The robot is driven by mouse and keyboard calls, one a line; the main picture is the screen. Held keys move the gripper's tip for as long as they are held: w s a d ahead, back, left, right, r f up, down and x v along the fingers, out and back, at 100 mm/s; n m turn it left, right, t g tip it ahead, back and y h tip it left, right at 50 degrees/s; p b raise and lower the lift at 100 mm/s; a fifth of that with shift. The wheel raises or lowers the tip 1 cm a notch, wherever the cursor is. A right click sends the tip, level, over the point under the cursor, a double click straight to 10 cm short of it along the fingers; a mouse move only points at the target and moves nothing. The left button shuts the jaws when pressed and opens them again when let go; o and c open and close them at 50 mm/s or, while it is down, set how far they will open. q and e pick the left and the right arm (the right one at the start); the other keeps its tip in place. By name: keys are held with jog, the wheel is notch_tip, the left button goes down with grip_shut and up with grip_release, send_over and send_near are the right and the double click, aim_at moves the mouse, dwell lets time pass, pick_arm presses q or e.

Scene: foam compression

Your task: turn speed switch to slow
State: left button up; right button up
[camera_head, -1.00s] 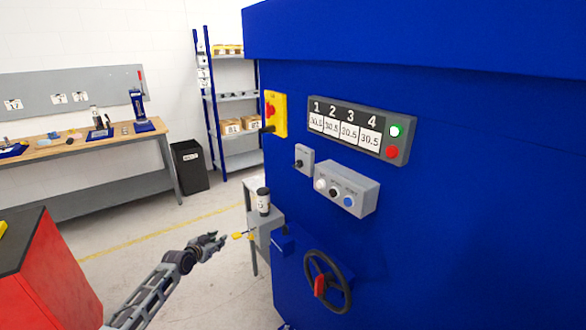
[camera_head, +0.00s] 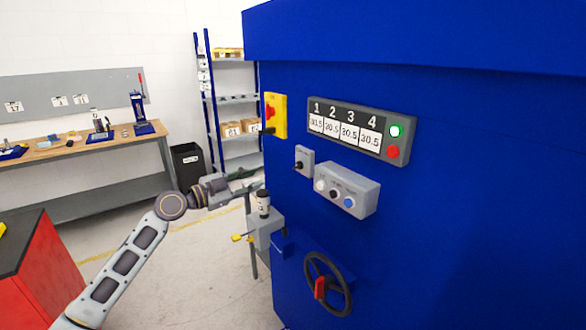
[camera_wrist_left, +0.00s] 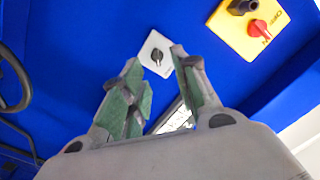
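The speed switch (camera_head: 304,161) is a small grey plate with a black knob on the blue machine's front, left of the grey button box. Its label is too small to read. In the left wrist view the switch (camera_wrist_left: 157,55) shows ahead, near the fingertips and between them. My left gripper (camera_head: 248,182) is left of the switch and a little lower in the head view, apart from it. In the wrist view its two green-padded fingers (camera_wrist_left: 154,62) are spread with nothing between them. My right gripper is not in view.
A yellow plate with a red rotary switch (camera_head: 270,112) is up and left of the speed switch. A grey box with several buttons (camera_head: 366,196) is to its right, the display panel (camera_head: 400,148) above. A handwheel (camera_head: 345,292) and a small stand with a bottle (camera_head: 264,204) are below.

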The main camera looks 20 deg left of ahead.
aim_at(295, 166)
pick_arm(q)
jog(key=shift+s+d+r+m+h, duration=0.4)
jog(key=shift+s+d+r+m, duration=0.15)
jog(key=shift+d+m, duration=0.25)
jog(key=shift+w, duration=0.1)
jog(key=shift+p+x, duration=2.85)
jog(key=shift+x, duration=3.95)
jog(key=shift+d+f, duration=0.15)
jog(key=shift+f, duration=0.1)
grip_shut()
